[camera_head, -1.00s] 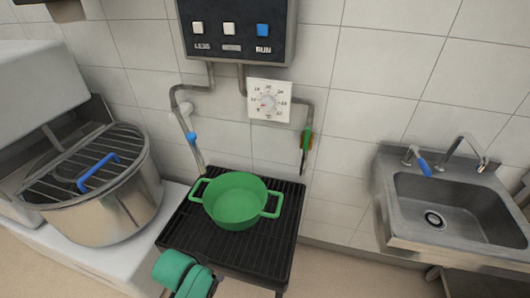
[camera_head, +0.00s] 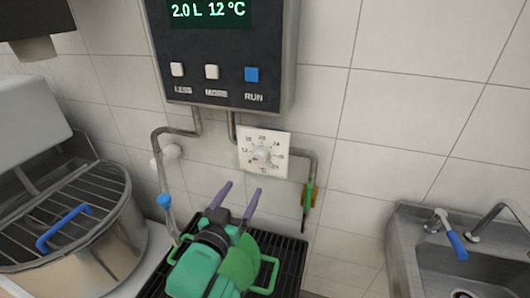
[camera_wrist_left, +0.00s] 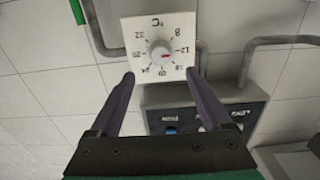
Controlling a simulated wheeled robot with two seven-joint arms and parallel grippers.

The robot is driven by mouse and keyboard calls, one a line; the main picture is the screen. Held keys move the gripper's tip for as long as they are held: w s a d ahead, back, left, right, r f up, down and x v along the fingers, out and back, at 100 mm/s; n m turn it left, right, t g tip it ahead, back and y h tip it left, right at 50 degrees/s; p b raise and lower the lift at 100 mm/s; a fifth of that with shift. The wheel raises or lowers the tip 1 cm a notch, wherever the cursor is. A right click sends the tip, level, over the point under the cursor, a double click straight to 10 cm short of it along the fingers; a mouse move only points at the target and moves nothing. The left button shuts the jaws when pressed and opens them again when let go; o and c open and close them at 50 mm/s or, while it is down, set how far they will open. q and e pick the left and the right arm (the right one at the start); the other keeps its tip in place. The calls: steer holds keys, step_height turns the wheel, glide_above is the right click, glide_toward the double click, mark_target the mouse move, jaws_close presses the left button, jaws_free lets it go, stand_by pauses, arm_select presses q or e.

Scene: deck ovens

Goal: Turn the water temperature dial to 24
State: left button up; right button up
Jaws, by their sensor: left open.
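The water temperature dial (camera_head: 262,155) is a round pale knob on a white square plate with numbers around it. The wrist view shows the dial (camera_wrist_left: 160,52) upside down, with its red mark pointing near 12. The display (camera_head: 210,11) above reads 2.0 L and 12 °C. My left gripper (camera_head: 243,188) is open and empty, its two purple fingers pointing up toward the dial from below. In the wrist view, the left gripper (camera_wrist_left: 159,73) has its fingertips spread on either side of the knob's line, apparently short of it. My right gripper is not in view.
The control box (camera_head: 225,70) with LESS, MORE and RUN buttons hangs above the dial. Pipes run beside the plate, with a green-handled valve (camera_head: 308,196) at right. A green pot (camera_head: 240,265) sits behind my left arm on a black grate. A sink (camera_head: 435,250) stands at right.

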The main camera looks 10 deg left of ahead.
mark_target(258, 160)
arm_select(q)
steer(key=w, duration=0.2)
steer(key=w+p, duration=0.1)
steer(key=w, duration=0.2)
steer(key=w+r+p, duration=0.1)
steer(key=w, duration=0.2)
steer(key=shift+w+d, duration=0.2)
steer(key=shift+d, duration=0.05)
steer(key=w, duration=0.4)
steer(key=shift+d+f+p, duration=0.1)
steer(key=shift+f+p, duration=0.1)
steer(key=shift+p, duration=0.2)
jaws_close()
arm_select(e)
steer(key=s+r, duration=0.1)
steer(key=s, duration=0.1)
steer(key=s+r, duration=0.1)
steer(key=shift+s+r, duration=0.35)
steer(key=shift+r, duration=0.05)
